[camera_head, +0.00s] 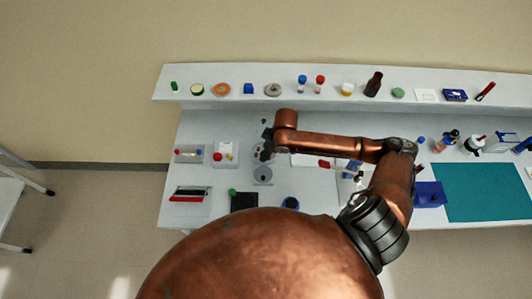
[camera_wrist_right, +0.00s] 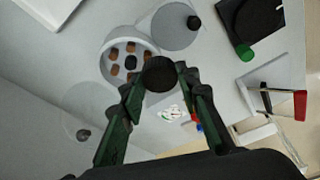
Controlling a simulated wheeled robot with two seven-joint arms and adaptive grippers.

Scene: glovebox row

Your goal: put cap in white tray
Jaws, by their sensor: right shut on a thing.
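In the right wrist view my right gripper (camera_wrist_right: 162,82) is shut on a dark round cap (camera_wrist_right: 160,74), held between its fingertips. The cap is over the near edge of a round white device (camera_wrist_right: 107,62) with brown tubes in its rotor. In the head view my right gripper (camera_head: 267,141) is above this device, and the cap cannot be made out. My left gripper is not in view.
A grey tray (camera_head: 179,159) with small coloured items lies farther left. A red and black rack (camera_head: 188,194) and a black block (camera_head: 244,202) stand nearer the front edge. A raised shelf (camera_head: 225,102) with several small items runs along the back.

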